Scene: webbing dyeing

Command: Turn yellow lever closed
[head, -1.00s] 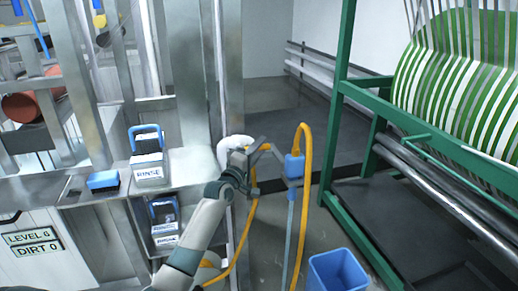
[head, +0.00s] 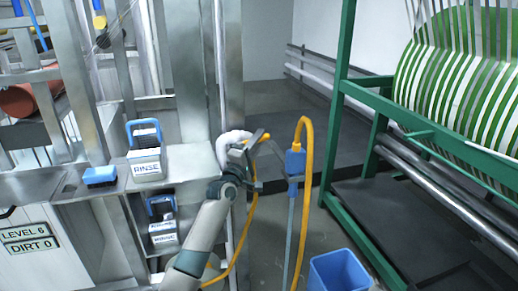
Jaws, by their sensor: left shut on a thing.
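My left gripper (head: 291,170) is in the middle of the head view, its dark fingers reaching right. A small yellow piece (head: 264,138) shows behind the upper finger, near a white bent pipe (head: 234,137). I cannot tell whether this piece is the yellow lever, or how it is turned. My right gripper is not in view.
A RINSE container (head: 146,165) and a blue brush (head: 100,177) stand on the metal shelf at left. A blue bin (head: 337,272) is on the floor. A green frame (head: 344,100) bounds the right side.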

